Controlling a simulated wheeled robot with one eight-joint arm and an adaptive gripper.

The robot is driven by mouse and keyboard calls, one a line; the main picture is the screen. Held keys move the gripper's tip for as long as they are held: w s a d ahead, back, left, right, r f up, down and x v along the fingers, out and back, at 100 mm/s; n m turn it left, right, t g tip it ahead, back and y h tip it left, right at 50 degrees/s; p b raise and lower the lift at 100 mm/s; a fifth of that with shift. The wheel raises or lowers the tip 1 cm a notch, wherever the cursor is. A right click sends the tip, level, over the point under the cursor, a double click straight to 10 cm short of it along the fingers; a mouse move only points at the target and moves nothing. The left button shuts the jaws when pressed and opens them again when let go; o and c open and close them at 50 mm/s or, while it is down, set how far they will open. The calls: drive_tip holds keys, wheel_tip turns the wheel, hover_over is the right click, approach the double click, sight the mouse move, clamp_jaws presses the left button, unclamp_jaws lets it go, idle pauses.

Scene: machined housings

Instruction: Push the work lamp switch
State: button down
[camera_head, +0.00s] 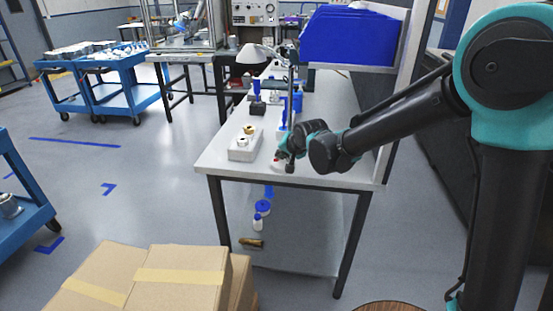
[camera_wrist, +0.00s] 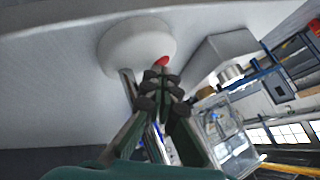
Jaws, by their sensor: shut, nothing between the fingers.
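The work lamp (camera_head: 258,53) has a pale shade on a thin upright post above the workbench. Its round white base (camera_wrist: 125,50) shows in the wrist view, with a red switch (camera_wrist: 161,62) at its edge. My gripper (camera_head: 286,165) is low over the near end of the bench, beside the lamp base. In the wrist view my gripper's fingers (camera_wrist: 164,78) are shut and empty, with the tips right at the red switch. I cannot tell whether they touch it. The fingers cover part of the switch.
A light block (camera_head: 242,150) with round parts stands left of my gripper on the bench (camera_head: 320,174). A small dark block (camera_head: 258,108) and blue items are farther back. Blue bins (camera_head: 348,36) sit on a shelf above. Cardboard boxes (camera_head: 180,282) stand in front on the floor.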

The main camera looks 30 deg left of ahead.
drive_tip(key=shift+r, duration=0.5)
drive_tip(key=shift+r, duration=2.9)
